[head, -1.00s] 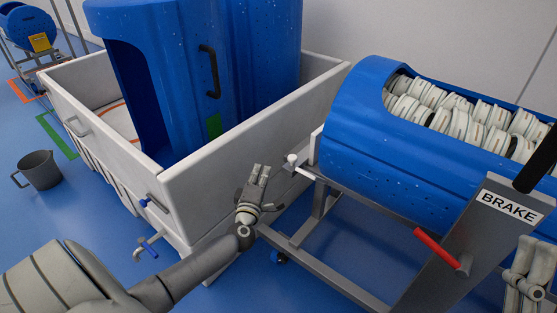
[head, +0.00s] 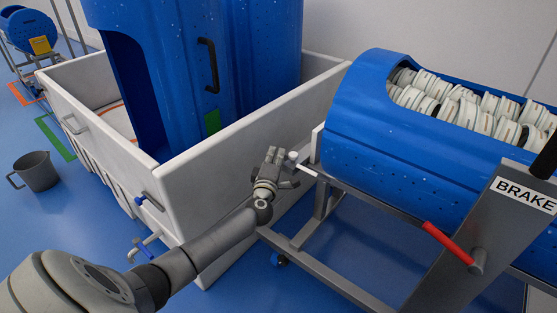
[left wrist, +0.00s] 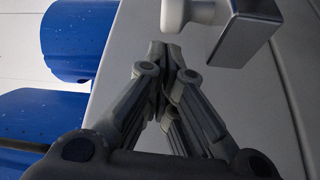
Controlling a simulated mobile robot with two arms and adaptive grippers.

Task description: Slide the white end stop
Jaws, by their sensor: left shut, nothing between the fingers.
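The white end stop (head: 292,156) shows as a small white knob on the left end of the blue drum's grey cradle. It also shows at the top of the left wrist view (left wrist: 192,12), beside a grey block (left wrist: 245,35). My left gripper (head: 275,155) is shut and empty, just left of the knob in the head view. In the left wrist view its closed fingertips (left wrist: 165,50) lie just below the knob with a small gap in the picture; I cannot tell whether they touch. My right gripper is out of view.
The white tub (head: 225,140) with an upright blue drum (head: 240,60) stands close to my left arm. A lying blue drum (head: 400,150) full of pale discs rests on the cradle. The BRAKE post (head: 470,235) with its red lever (head: 447,243) stands at right.

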